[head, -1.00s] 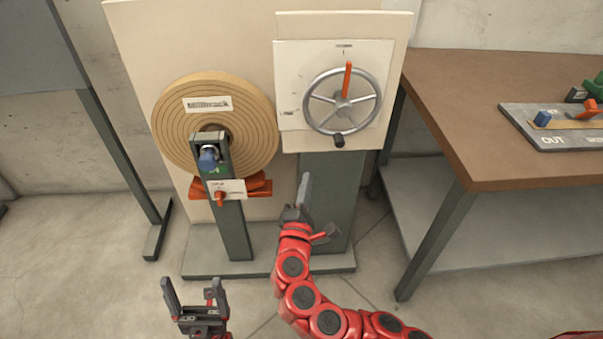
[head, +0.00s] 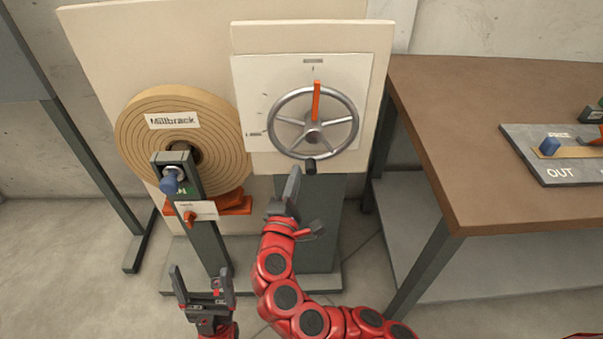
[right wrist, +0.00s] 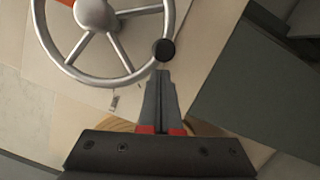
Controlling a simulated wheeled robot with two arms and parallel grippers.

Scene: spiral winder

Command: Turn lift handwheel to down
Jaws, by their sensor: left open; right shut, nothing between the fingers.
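The lift handwheel (head: 343,96) is a grey spoked wheel on a white plate (head: 246,90). Its orange pointer (head: 317,100) points up, and its dark knob (head: 310,166) is at the bottom of the rim. The wheel's lower part and knob (right wrist: 164,50) also show in the right wrist view. My right gripper (head: 294,172) is shut and empty, just below and left of the knob. In the right wrist view its fingertips (right wrist: 161,73) are close under the knob; I cannot tell if they touch. My left gripper (head: 202,275) is open and empty, low in the head view.
A brown table (head: 450,120) with a grey OUT panel (head: 560,175) stands right.

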